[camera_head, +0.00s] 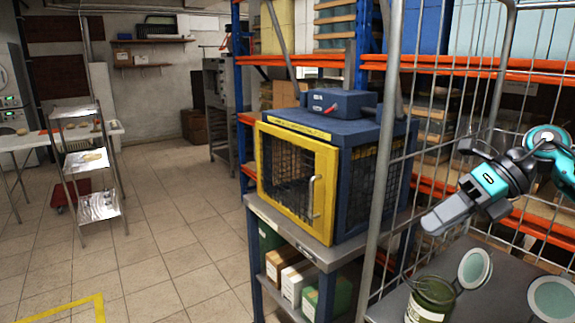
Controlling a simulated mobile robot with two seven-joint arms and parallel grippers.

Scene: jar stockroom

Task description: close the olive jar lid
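A green glass jar (431,297) with a pale label, likely the olive jar, stands at the bottom right on a grey surface, cut off by the frame edge. Its round lid (474,268), pale green with a light rim, stands tilted open on the right side of the jar mouth. A wire clasp shows by the mouth. My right gripper (436,220) is above the jar and lid, apart from both, its fingers pointing down and left. It holds nothing that I can see; the finger gap is not clear from this side. My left gripper is not in view.
A second round lid (553,298) stands at the right edge, its jar out of view. A wire mesh cage (385,130) with a thick post surrounds the jar area. A blue cabinet with a yellow mesh door (297,180) stands left of it. Open tiled floor lies further left.

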